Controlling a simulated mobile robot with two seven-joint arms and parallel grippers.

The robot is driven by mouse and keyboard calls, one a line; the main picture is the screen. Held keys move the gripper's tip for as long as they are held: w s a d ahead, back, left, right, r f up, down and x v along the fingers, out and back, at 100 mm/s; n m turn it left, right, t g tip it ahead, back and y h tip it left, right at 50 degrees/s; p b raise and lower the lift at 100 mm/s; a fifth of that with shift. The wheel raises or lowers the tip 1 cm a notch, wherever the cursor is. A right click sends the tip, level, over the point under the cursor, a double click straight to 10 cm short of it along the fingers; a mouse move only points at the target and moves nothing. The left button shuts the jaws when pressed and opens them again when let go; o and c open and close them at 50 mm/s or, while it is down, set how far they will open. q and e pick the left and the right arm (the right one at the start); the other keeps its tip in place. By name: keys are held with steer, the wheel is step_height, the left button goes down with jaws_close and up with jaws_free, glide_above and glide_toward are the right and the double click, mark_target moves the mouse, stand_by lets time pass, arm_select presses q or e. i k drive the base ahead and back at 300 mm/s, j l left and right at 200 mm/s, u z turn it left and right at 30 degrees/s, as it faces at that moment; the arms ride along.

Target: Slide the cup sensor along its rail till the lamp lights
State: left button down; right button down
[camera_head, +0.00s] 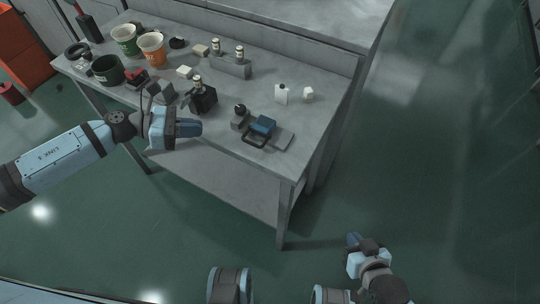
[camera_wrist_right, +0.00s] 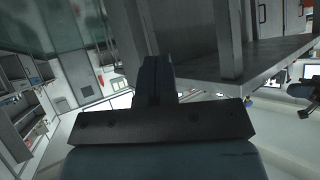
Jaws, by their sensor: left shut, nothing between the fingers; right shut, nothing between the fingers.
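On the grey table (camera_head: 318,118), a grey bar (camera_head: 231,69) carries two small upright pale-and-dark pieces. A black block with an upright piece (camera_head: 203,98) stands nearer the front edge. I cannot tell which of these is the cup sensor or its rail, and I cannot make out a lit lamp. My left gripper (camera_head: 196,128) is shut and empty, at the table's front edge near the black block and touching nothing that I can see. My right gripper (camera_head: 353,240) is shut and empty, low over the floor right of the table; its fingers show in the right wrist view (camera_wrist_right: 154,78).
A blue-topped device (camera_head: 263,125) lies near the front right. A white block (camera_head: 281,94) stands behind it. The table's right end is mostly clear.

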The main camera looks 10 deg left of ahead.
mark_target(263, 126)
steer(key=l+u, duration=0.15)
steer(key=l, duration=0.45)
steer(key=l+u, duration=0.15)
steer(key=l, duration=0.45)
steer(key=k+l+u, duration=0.15)
steer(key=l, duration=0.45)
steer(key=l+u, duration=0.15)
steer(key=l, duration=0.45)
